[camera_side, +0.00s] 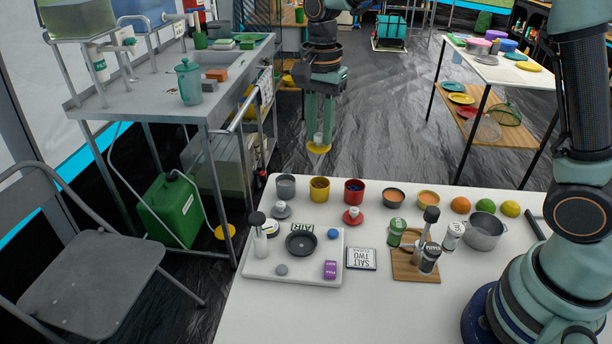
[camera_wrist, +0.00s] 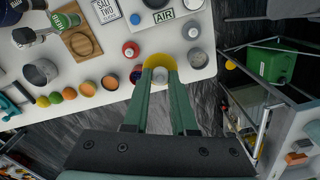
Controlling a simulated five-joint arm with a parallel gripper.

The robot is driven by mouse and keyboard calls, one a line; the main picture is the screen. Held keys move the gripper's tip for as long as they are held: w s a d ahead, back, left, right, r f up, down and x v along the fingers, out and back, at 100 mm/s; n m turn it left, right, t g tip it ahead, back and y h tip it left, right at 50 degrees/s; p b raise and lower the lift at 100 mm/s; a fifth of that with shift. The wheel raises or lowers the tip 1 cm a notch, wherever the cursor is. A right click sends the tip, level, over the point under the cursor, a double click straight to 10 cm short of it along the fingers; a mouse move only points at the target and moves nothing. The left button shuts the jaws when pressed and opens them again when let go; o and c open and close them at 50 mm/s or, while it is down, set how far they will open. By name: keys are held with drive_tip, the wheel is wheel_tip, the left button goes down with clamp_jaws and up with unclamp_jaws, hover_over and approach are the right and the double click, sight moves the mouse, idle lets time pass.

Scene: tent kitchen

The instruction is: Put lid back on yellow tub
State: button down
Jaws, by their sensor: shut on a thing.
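My gripper (camera_side: 319,138) points down and is shut on the grey knob of a yellow lid (camera_side: 318,148). The lid is held flat in the air, beyond the table's back edge in the side view. In the wrist view my gripper (camera_wrist: 160,84) has the yellow lid (camera_wrist: 157,60) between and past its fingertips. The open yellow tub (camera_side: 319,190) stands at the back of the white table, between a grey tub (camera_side: 285,187) and a red tub (camera_side: 353,192). Dark contents show inside it. In the side view the lid is above and behind the tub, apart from it.
A grey lid (camera_side: 281,211) and a red lid (camera_side: 352,216) lie in front of the tubs. Small bowls (camera_side: 394,197) and fruit (camera_side: 460,205) line the back edge to the right. A white tray (camera_side: 262,268) and a wooden board (camera_side: 405,266) with bottles are nearer.

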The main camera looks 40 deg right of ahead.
drive_tip(key=shift+r, duration=0.4)
drive_tip(key=shift+w+d+f, duration=0.25)
drive_tip(key=shift+w+d, duration=0.05)
drive_tip(key=shift+w+d+f, duration=0.7)
drive_tip(key=shift+f, duration=1.6)
drive_tip(key=shift+w+d+f, duration=0.65)
drive_tip(key=shift+d+f, duration=0.05)
drive_tip(key=shift+f, duration=1.55)
drive_tip(key=shift+w+d+f, duration=0.7)
drive_tip(key=shift+f, duration=1.6)
drive_tip(key=shift+f, duration=0.15)
drive_tip(key=c, duration=0.6)
unclamp_jaws()
drive_tip(key=shift+c, duration=0.2)
drive_tip(key=shift+o, duration=0.3)
